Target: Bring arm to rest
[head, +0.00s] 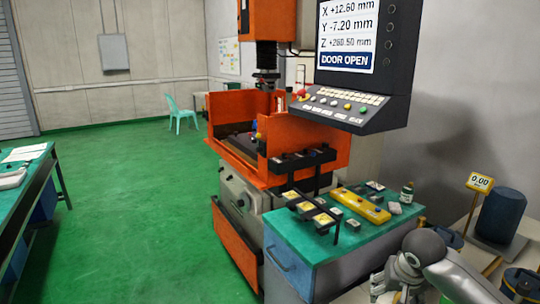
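My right arm (452,272) comes in at the bottom right, with a dark rounded joint above pale links. It is beside the front right corner of the green-topped cabinet (300,252). Pale and metallic parts at its lower end run down to the picture's bottom edge. The fingertips cannot be made out there, so I cannot tell whether the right gripper is open or shut. My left arm and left gripper are not in view.
The orange erosion machine (235,235) stands behind the cabinet, its screen reading DOOR OPEN. A yellow block (360,205), black racks and a bottle (407,192) are on the cabinet. A scale (497,240) stands right. Green floor (140,220) is clear at left.

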